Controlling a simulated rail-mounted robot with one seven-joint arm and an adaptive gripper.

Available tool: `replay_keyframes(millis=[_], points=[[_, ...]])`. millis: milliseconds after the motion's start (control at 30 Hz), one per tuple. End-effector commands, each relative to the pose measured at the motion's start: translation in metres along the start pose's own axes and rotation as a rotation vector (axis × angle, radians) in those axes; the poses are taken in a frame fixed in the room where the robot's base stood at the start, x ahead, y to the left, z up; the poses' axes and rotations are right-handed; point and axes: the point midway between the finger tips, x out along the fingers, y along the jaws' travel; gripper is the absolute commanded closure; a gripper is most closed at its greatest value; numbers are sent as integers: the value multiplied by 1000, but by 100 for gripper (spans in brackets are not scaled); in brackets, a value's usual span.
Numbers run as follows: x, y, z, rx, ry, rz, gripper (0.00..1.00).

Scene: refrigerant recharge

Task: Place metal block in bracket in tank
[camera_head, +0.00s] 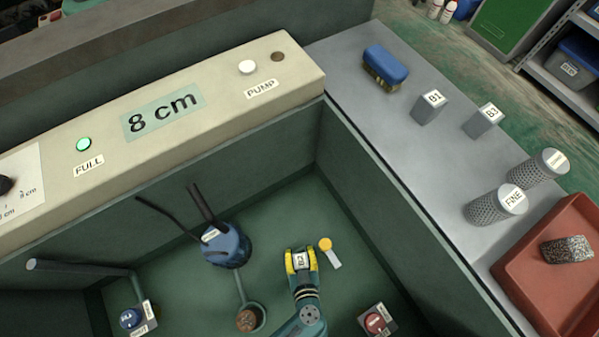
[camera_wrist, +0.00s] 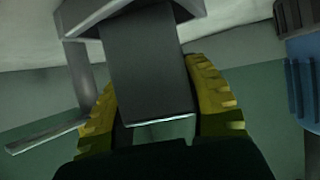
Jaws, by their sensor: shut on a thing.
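A grey metal block with a white label (camera_head: 300,261) is held between the yellow fingertips of my gripper (camera_head: 301,262), low inside the green tank. The label is too small to read surely. In the wrist view the block (camera_wrist: 150,85) fills the space between the yellow-padded fingers of my gripper (camera_wrist: 155,115). A thin grey metal frame (camera_wrist: 82,75), perhaps the bracket, stands left of the block, with an arm running to the left. Its contact with the block cannot be told. A small grey plate with a yellow round top (camera_head: 328,250) is just right of the gripper.
A blue pump (camera_head: 228,247) stands left of my gripper, with pipes around it. A red-topped fitting (camera_head: 376,321) is at lower right. The tank's right wall (camera_head: 380,200) rises beside it. Blocks B1 (camera_head: 428,109) and B3 (camera_head: 482,121) stand on the grey ledge outside.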

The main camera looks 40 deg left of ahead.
Motion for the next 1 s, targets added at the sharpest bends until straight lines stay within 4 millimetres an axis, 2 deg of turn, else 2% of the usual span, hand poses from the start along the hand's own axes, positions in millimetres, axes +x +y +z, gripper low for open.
replay_keyframes(millis=[67,433,467,567,1000], points=[[8,2,11,-2,5,2,93],[9,2,14,-3,5,2,93],[8,0,15,0,1,0,49],[8,0,15,0,0,-1,30],[8,0,14,0,0,-1,28]])
